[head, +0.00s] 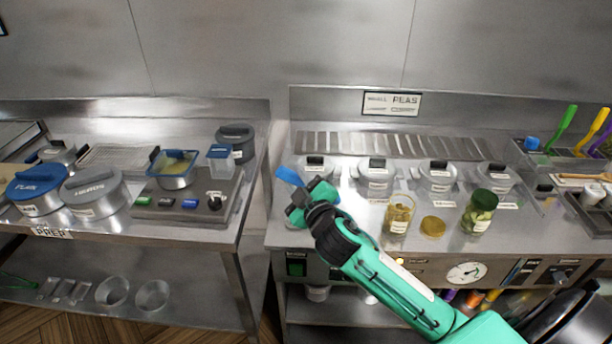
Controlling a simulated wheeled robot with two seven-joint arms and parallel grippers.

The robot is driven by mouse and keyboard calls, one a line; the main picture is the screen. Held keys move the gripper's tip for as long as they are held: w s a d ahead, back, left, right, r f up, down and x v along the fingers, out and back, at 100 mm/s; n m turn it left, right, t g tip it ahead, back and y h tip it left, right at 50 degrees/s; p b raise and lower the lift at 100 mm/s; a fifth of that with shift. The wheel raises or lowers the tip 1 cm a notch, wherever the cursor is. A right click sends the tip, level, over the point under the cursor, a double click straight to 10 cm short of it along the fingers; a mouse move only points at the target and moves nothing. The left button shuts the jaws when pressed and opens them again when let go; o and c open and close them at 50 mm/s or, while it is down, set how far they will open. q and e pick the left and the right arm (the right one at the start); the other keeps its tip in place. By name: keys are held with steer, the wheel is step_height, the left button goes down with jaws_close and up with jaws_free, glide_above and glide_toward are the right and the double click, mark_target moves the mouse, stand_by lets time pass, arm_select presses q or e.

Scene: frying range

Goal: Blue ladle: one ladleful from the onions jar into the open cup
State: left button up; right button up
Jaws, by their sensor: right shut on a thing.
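My right gripper (312,200) is shut on a blue handle (289,176), which looks like the blue ladle's. The ladle's bowl is hidden behind the gripper. The gripper is over the left end of the right-hand counter. An open glass jar (399,216) with yellowish pieces stands to its right, with a round yellowish lid (433,226) beside it. Its label is too small to read, so I cannot confirm it is the onions jar. A clear blue-rimmed container (220,160) on the left counter may be the open cup. My left gripper is not in view.
A green-lidded jar (481,212) stands right of the lid. Several lidded steel pots (377,178) line the counter behind. A blue-rimmed pan (176,178) with yellow contents sits on the left counter. A gap separates the counters. Green and yellow handles rise at far right.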

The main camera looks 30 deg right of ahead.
steer(key=a+f+n+y+b, duration=0.1)
steer(key=a+f+n+b, duration=0.3)
steer(key=f+n, duration=0.4)
steer(key=shift+a+f+n, duration=0.4)
steer(key=shift+a+f, duration=0.2)
steer(key=shift+f, duration=0.3)
steer(key=shift+s, duration=0.1)
stand_by(0.4)
